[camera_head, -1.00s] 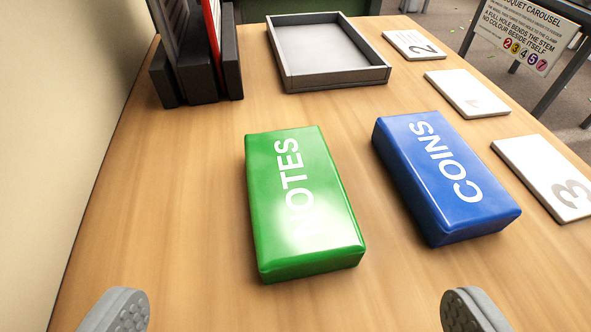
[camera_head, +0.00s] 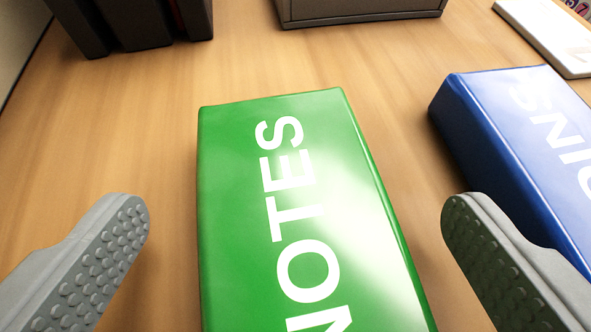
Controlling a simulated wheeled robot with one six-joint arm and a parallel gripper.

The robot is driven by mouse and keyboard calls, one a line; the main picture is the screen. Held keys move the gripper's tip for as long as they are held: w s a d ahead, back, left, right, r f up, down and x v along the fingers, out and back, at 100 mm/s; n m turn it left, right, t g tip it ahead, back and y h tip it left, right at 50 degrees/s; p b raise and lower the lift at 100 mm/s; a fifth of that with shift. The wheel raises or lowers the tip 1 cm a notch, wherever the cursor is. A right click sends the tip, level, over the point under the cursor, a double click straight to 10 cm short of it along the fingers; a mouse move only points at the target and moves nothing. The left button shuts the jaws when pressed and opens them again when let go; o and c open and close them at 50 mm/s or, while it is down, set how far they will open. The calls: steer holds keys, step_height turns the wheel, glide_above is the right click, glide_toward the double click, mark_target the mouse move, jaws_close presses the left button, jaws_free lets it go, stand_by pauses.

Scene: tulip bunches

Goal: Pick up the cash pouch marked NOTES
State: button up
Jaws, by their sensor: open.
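The green cash pouch marked NOTES (camera_head: 235,215) lies flat on the wooden table in the middle of the view. Its near end runs out of the bottom of the picture. My gripper (camera_head: 295,215) is open and empty. One grey studded finger shows on each side of the green pouch, with a gap between each finger and the pouch's sides in the picture. How high the fingertips are above the table is hard to tell. The right finger overlaps the near left edge of the blue COINS pouch in the picture.
The blue pouch (camera_head: 500,130) lies close on the right. A dark upright rack (camera_head: 135,25) stands at the back left, and a grey tray (camera_head: 360,12) at the back middle. A white card (camera_head: 548,38) lies at the back right. Bare table (camera_head: 90,130) is at left.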

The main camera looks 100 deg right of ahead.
steer(key=shift+s+d+f, duration=0.1)
steer(key=shift+d+f, duration=0.1)
steer(key=shift+d, duration=0.2)
steer(key=c, duration=1.3)
steer(key=shift+r, duration=0.1)
